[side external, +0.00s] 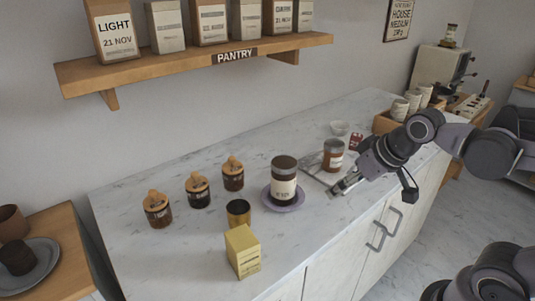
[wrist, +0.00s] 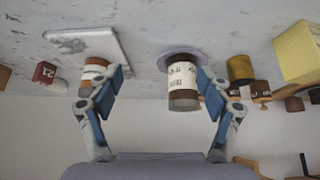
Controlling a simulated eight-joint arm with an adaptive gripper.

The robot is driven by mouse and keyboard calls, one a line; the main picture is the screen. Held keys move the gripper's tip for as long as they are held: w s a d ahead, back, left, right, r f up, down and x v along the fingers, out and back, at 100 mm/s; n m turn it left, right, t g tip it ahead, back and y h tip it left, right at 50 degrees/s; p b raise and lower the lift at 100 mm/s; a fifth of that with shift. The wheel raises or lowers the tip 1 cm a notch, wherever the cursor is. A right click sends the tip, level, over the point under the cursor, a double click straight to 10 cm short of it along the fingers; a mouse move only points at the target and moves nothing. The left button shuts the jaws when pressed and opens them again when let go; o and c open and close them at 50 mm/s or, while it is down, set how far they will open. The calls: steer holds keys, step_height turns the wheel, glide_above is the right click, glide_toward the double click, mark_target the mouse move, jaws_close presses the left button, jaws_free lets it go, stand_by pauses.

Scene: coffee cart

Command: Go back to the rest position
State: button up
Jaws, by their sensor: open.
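My gripper (side external: 345,184) is over the front part of the marble counter, to the right of the large jar and near the grey tray. In the wrist view my gripper (wrist: 160,85) has its two blue-padded fingers wide apart with nothing held between them. A large dark-lidded jar (side external: 284,182) with a white label stands on a purple saucer (side external: 273,205). It also shows in the wrist view (wrist: 181,75), near the right finger. A smaller orange-brown jar (side external: 333,155) stands on the grey tray (side external: 313,171), partly behind the left finger in the wrist view.
Several wooden-lidded jars (side external: 198,190), a brass cup (side external: 238,213) and a yellow box (side external: 242,250) stand on the counter's left half. A red item (side external: 356,141) and white bowl (side external: 339,128) are behind the tray. A wooden crate (side external: 384,123) with cups stands at the back right.

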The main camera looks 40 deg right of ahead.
steer(key=shift+s+a+f+t, duration=0.25)
steer(key=shift+s+f, duration=0.1)
steer(key=shift+f, duration=0.1)
steer(key=shift+s+a+f+t, duration=0.15)
steer(key=shift+s+a+f, duration=0.05)
steer(key=shift+s+f, duration=0.2)
